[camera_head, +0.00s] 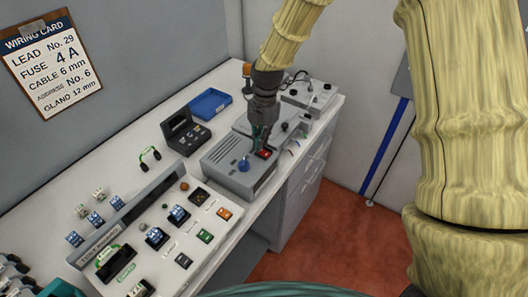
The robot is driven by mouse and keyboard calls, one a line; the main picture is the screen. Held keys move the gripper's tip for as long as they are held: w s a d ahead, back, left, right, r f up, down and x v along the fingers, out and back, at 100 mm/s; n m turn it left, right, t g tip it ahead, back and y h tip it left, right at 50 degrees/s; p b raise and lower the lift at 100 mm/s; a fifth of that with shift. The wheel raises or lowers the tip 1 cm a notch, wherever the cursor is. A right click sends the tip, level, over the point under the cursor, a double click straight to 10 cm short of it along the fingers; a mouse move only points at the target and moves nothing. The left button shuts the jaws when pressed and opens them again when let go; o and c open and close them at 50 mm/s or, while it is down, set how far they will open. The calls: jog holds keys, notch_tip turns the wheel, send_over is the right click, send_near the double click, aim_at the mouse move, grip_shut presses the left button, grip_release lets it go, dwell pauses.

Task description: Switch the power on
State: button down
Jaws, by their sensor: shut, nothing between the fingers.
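A grey box (229,181) stands on the white bench, with a blue round knob (244,165) on its top. A small red switch (264,153) sits near the box's back right, partly covered by my gripper. My gripper (260,143) points down at the red switch, shut and empty. Its tips are at or just above the switch; I cannot tell whether they touch it. Which way the switch is set is too small to tell.
A grey panel (172,262) with several coloured modules lies in front. A black open case (187,133) and a blue tray (210,104) stand at the back left. Another box with cables (310,95) is behind my gripper. A wiring card (52,65) hangs on the wall.

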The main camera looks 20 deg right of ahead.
jog(key=shift+f, duration=0.6)
dwell(0.5)
jog(key=shift+r, duration=0.1)
notch_tip(320, 180, up, 7)
jog(key=p, duration=0.5)
dwell(0.6)
dwell(0.4)
